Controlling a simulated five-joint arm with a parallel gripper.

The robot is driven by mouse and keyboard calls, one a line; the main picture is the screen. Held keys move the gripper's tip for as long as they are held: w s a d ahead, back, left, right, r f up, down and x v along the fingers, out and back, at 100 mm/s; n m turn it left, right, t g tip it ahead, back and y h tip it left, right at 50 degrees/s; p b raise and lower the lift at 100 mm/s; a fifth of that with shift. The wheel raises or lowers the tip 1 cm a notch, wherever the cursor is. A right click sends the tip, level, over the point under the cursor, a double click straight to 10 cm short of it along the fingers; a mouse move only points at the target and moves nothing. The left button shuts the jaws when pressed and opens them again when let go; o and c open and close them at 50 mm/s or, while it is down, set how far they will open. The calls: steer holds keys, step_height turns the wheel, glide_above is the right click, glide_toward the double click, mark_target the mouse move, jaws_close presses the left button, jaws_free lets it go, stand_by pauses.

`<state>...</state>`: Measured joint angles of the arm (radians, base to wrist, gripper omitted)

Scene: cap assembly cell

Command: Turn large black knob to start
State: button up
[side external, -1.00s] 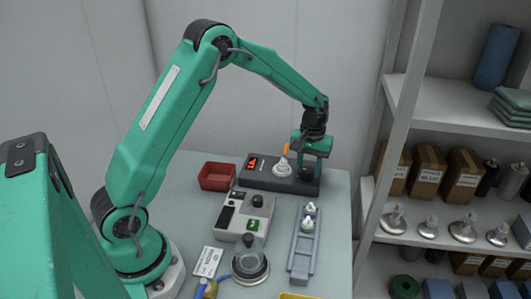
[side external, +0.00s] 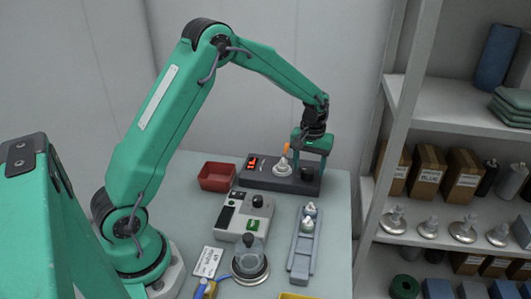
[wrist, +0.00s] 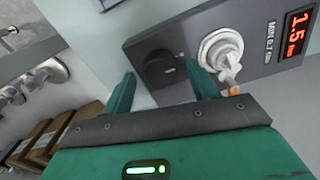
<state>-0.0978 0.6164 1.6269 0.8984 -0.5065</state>
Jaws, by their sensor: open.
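The large black knob (wrist: 160,68) is on the sloped face of a dark grey console (wrist: 190,96), with a light mark on its right side in the wrist view. It also shows at the right end of the console in the side view (side external: 307,174). My gripper (wrist: 161,84) is open and empty, with one finger on each side of the knob in the wrist view. In the side view my gripper (side external: 309,163) hangs just above the knob, and I cannot tell whether its fingers touch it.
A metal socket holding a white nozzle with an orange tip (side external: 283,165) stands close beside the knob. A red display (wrist: 297,32) is farther along the console. A red bin (side external: 217,176), a pale control box (side external: 235,222) and a grey rail (side external: 302,256) are nearby.

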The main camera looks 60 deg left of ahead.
mark_target(308, 170)
step_height(308, 170, up, 7)
steer(key=shift+r, duration=0.15)
stand_by(0.4)
steer(key=s+d+r+m+t, duration=0.3)
steer(key=s+r, duration=0.8)
steer(key=s, duration=0.2)
steer(key=s+d+m+t, duration=0.2)
steer(key=s+m, duration=0.2)
steer(key=s, duration=1)
steer(key=shift+s+r+t, duration=0.25)
steer(key=shift+s+t, duration=0.05)
steer(key=shift+s, duration=0.1)
